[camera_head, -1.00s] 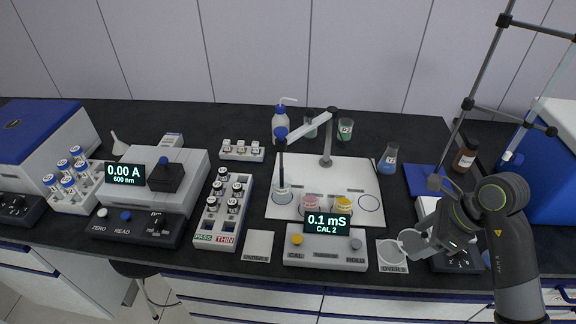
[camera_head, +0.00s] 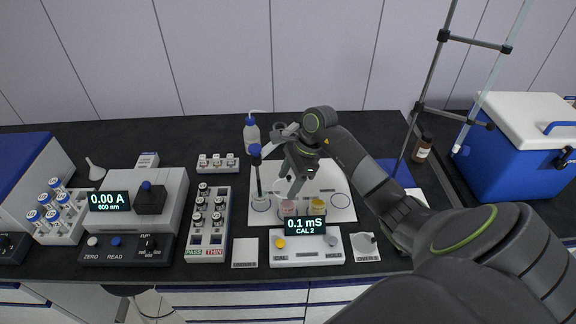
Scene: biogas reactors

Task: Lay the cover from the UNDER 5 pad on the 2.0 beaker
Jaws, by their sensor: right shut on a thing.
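My right gripper (camera_head: 292,188) points down over the white mat (camera_head: 342,214), above the pink beaker. It is shut on what seems to be the pale cover, which I can barely make out between the fingers. The UNDER 5 pad (camera_head: 245,253) at the front looks bare. The OVER 5 pad (camera_head: 366,253) has a round, pale cover on it. On the mat stand a clear beaker (camera_head: 261,203) under the probe, a pink beaker (camera_head: 288,207) and a yellow beaker (camera_head: 319,211). I cannot read a 2.0 label; my right arm hides the back beakers. My left gripper is out of view.
The conductivity meter (camera_head: 306,249) sits in front of the mat. The probe stand (camera_head: 256,170) rises close left of my gripper. A vial rack (camera_head: 208,225) stands left, a wash bottle (camera_head: 251,134) behind. A blue cooler (camera_head: 515,165) and rod stand (camera_head: 428,85) are at the right.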

